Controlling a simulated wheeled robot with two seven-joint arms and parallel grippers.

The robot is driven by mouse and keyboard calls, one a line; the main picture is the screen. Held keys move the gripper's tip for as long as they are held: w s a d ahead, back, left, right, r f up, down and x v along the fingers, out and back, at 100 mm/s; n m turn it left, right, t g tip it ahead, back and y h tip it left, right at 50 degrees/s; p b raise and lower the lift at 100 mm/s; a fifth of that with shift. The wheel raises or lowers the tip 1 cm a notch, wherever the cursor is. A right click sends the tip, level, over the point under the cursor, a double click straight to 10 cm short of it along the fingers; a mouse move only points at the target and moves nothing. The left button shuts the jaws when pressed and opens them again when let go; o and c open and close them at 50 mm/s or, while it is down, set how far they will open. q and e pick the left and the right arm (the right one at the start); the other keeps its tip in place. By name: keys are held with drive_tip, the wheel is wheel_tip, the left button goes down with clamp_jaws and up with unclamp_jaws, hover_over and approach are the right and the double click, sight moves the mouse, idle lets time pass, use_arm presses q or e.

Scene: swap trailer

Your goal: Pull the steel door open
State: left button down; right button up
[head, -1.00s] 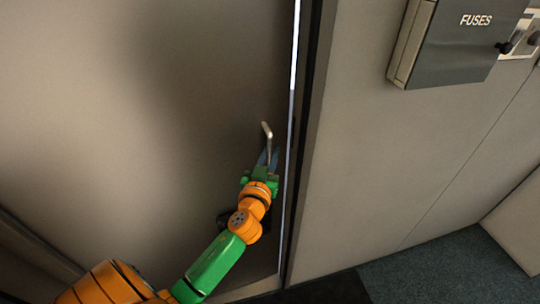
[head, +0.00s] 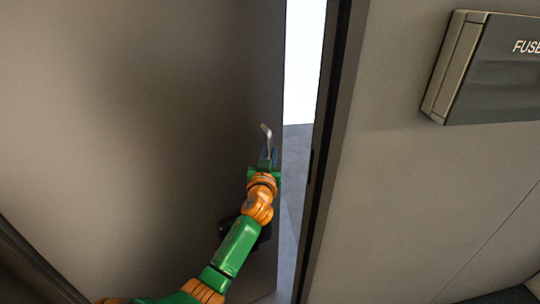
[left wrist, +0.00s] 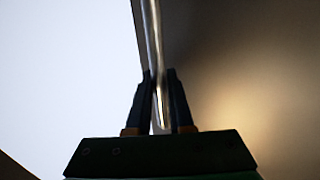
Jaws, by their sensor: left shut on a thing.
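The steel door (head: 130,130) fills the left half of the head view and stands partly open, with a bright gap between its right edge and the dark frame. Its bent metal handle (head: 267,132) is near that edge. My left gripper (head: 266,158) is shut on the handle. In the left wrist view the two dark fingers of the gripper (left wrist: 158,100) close on either side of the shiny handle bar (left wrist: 153,40). My right gripper is in neither view.
The dark door frame (head: 328,140) runs down right of the gap. A grey fuse box (head: 490,75) juts from the wall (head: 410,190) on the right. Through the gap a bright opening (head: 303,65) and a grey floor (head: 296,165) show clear.

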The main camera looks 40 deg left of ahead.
use_arm(q)
drive_tip(key=c, duration=0.8)
unclamp_jaws()
drive_tip(key=v, duration=0.7)
drive_tip(key=shift+b, duration=0.3)
drive_tip(key=shift+a, duration=0.1)
